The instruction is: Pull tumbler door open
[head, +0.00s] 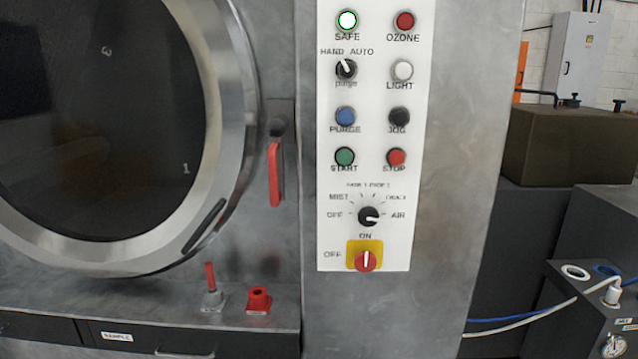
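The tumbler door (230,80) is a round metal ring with a dark glass window (110,120), at the left of the head view. Its left and top parts are cut off by the picture edge. It looks shut against the machine front. A dark slot-like handle (204,226) sits on the ring's lower right. A red lever (274,172) hangs down from a dark pivot just right of the door. Neither of my grippers is in view.
A white control panel (325,200) with buttons and knobs stands right of the door. A red-handled valve (212,290) and a red fitting (258,300) stand on the ledge below. Dark equipment (570,145) and hoses (540,312) fill the right side.

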